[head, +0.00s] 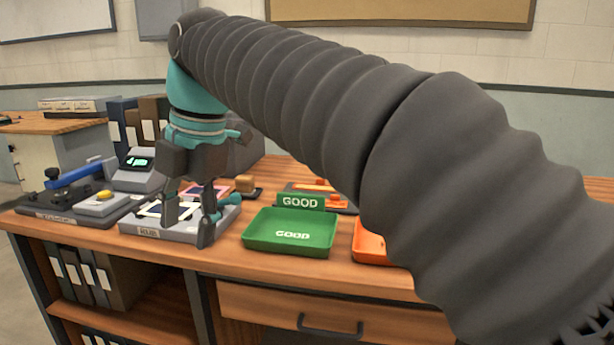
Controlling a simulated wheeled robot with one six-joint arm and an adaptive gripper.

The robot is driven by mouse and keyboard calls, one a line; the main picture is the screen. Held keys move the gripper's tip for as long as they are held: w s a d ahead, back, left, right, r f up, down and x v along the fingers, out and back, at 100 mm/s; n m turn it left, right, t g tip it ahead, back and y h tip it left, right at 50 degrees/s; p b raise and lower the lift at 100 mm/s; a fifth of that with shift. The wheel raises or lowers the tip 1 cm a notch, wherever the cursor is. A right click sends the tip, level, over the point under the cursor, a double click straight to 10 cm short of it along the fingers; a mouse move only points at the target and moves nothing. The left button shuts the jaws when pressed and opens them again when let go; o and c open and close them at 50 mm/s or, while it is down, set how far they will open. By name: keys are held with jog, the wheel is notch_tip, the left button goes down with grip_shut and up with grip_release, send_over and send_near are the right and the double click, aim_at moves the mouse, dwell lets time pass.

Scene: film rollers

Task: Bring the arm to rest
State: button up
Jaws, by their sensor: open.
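My arm reaches from the lower right across the view, covered in a dark ribbed sleeve, and bends down at the upper left into a teal wrist. My gripper (188,225) points down with its fingers spread apart and nothing visible between them. It is in front of or over a grey fixture (155,231) with a labelled front and pale, dark-framed pieces on top. Whether the fingertips touch the fixture I cannot tell.
A green GOOD tray (262,240) looks empty, right of my gripper. An orange tray (368,243) is partly hidden behind my arm. A blue-handled press (75,178) and a display device (138,172) stand left. The wooden bench (330,275) has a drawer below.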

jog(key=w+d+f+m+t, duration=0.2)
jog(key=d+f+m, duration=0.9)
jog(key=m, duration=0.7)
jog(key=s+d+f+m+t+h, duration=0.1)
jog(key=s+d+f+m, duration=0.2)
jog(key=d, duration=0.4)
jog(key=s+d+f+m+t+h, duration=0.1)
jog(key=s+d+f+m, duration=0.3)
jog(key=d+m, duration=0.1)
jog(key=s+d+f+m+t, duration=0.1)
jog(key=s+d+f+m, duration=0.2)
jog(key=d, duration=0.5)
jog(key=shift+s+d+f+m+h, duration=0.4)
jog(key=shift+f+m, duration=0.35)
jog(key=shift+m, duration=0.25)
